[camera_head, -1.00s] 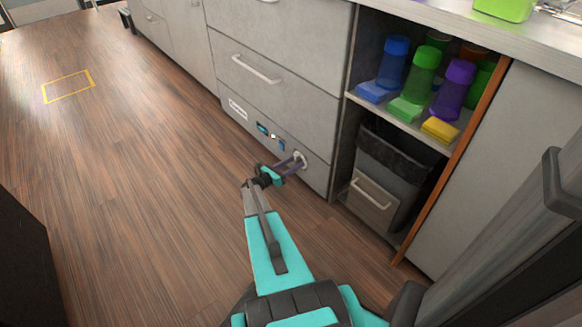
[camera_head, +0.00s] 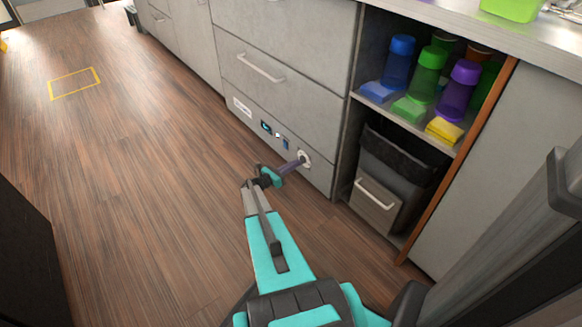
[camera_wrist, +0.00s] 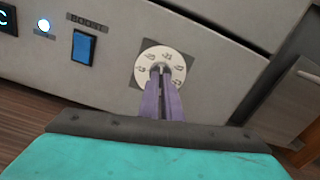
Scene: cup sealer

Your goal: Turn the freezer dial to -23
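The freezer dial is a white disc with dark markings on a grey square plate, low on the grey drawer front. It shows in the wrist view (camera_wrist: 175,58) and in the head view (camera_head: 306,156). The markings are too small to read surely. My gripper (camera_wrist: 160,74) has two purple fingers, close together, with their tips at the small knob in the middle of the disc. They look shut on the knob and partly hide it and the lower part of the disc. In the head view my gripper (camera_head: 298,163) reaches the dial from the front left.
Left of the dial are a blue switch (camera_wrist: 84,46), a lit round button (camera_wrist: 43,25) and a small display (camera_head: 266,127). A shelf with coloured cups and a bin (camera_head: 378,205) stand to the right. The wooden floor (camera_head: 130,190) at left is clear.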

